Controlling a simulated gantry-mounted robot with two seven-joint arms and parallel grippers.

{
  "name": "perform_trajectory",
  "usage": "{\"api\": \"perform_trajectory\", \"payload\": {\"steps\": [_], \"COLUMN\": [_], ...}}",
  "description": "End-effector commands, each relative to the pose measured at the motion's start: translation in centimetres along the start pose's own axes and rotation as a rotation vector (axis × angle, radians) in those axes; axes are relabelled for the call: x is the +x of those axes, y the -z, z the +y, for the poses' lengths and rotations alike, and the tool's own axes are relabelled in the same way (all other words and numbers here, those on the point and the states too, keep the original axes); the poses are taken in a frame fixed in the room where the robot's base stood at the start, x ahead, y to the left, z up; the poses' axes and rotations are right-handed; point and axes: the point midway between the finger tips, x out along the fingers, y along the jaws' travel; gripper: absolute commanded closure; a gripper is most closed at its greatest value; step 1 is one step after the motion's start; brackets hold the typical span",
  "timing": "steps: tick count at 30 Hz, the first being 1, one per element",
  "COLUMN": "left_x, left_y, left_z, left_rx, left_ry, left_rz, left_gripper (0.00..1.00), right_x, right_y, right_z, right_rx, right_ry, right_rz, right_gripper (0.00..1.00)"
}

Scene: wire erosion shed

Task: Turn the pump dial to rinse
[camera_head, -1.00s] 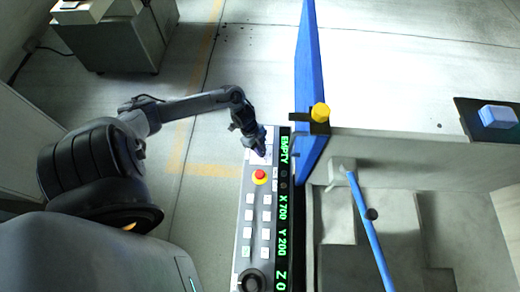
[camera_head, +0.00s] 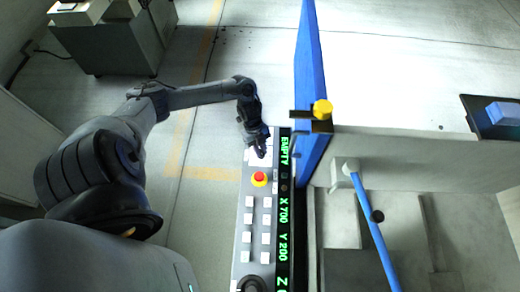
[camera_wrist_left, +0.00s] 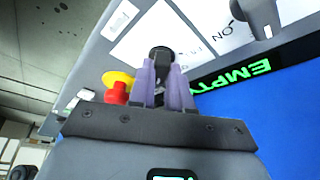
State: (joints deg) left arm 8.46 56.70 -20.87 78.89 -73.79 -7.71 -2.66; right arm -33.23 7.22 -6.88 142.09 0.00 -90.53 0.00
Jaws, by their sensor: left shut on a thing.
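The control panel (camera_head: 242,235) is a long grey strip with buttons, a red stop button and a green readout. My left gripper (camera_head: 260,151) is at its far end, over white label plates. In the left wrist view, its two purple fingers (camera_wrist_left: 162,88) are shut on a dark round knob, the pump dial (camera_wrist_left: 161,54), which stands on a white plate. The fingers hide part of the dial, and I cannot read its setting. My right gripper is in neither view.
The red stop button (camera_head: 259,178) on its yellow base sits close to the gripper. A second dark knob (camera_wrist_left: 262,14) stands near an "ON" label.

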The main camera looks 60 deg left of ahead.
Motion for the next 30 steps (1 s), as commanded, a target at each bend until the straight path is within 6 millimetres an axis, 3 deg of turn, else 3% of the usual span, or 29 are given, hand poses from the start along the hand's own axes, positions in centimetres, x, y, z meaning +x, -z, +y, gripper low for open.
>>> {"api": "perform_trajectory", "payload": {"steps": [6, 7, 11, 23, 30], "left_x": [0.0, 0.0, 0.0, -0.5, -3.8], "left_y": [0.1, 0.1, 0.1, 0.0, -0.1], "left_z": [0.0, 0.0, 0.0, 0.0, 0.0], "left_rx": [0.004, 0.004, 0.003, 0.002, 0.004], "left_ry": [-0.001, -0.001, -0.001, 0.001, 0.001], "left_rz": [0.002, 0.002, 0.001, -0.001, -0.003], "left_gripper": [1.00, 0.77, 0.57, 0.56, 0.56], "right_x": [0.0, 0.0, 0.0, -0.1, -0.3], "right_y": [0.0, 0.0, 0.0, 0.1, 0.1], "right_z": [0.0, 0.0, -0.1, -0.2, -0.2], "right_rx": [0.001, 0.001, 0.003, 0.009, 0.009], "right_ry": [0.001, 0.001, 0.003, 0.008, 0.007], "right_rz": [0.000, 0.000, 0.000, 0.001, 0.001], "right_gripper": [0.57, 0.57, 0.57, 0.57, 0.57]}}
